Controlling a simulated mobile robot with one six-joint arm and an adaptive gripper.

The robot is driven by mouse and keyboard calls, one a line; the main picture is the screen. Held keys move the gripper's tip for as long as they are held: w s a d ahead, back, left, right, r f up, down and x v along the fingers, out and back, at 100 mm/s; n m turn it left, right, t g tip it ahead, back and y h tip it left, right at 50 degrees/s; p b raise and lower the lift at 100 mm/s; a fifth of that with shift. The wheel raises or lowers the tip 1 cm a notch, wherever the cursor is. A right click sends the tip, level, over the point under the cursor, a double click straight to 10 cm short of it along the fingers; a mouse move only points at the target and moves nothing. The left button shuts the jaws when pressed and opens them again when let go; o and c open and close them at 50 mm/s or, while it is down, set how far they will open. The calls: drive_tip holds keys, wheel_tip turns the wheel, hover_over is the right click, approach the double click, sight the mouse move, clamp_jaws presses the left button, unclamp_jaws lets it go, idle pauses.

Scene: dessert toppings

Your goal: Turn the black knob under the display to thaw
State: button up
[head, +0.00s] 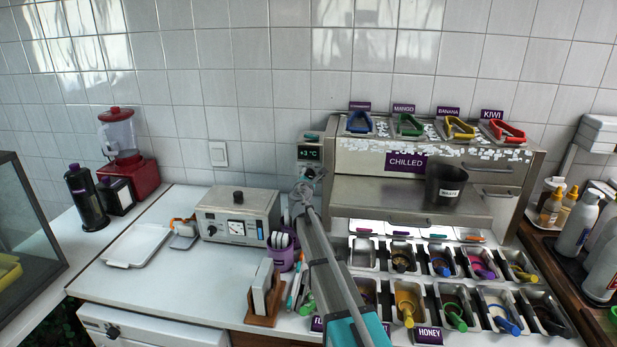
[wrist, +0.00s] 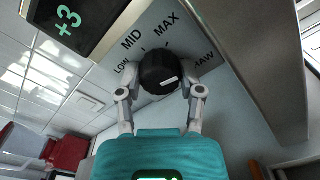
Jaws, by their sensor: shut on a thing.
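The black knob (wrist: 158,70) sits on the grey panel under the display (wrist: 70,22), which reads +3 in green. Labels LOW, MID, MAX and a partly covered one ending in "AW" ring the knob. A short white mark shows on the knob's lower right, nearest the right finger; I cannot tell exactly which label it lines up with. My gripper (wrist: 160,92) is shut on the knob, one finger at each side. In the head view, my gripper (head: 303,190) reaches the panel just below the display (head: 309,153), and the knob there is small.
The chilled cabinet (head: 430,165) stands right of the panel, with a black waste cup (head: 446,184) on its shelf. Topping bins (head: 408,293) fill the counter below. A metal control box (head: 238,214) and a purple cup (head: 281,258) stand left of my arm.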

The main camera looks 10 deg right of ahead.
drive_tip(key=shift+a+m, duration=0.1)
drive_tip(key=shift+m, duration=1.8)
drive_tip(key=o, duration=1.2)
drive_tip(key=shift+c, duration=0.2)
drive_tip(key=shift+v, duration=0.8)
drive_tip(key=v, duration=1)
drive_tip(key=shift+s, duration=0.2)
drive_tip(key=shift+r, duration=0.15)
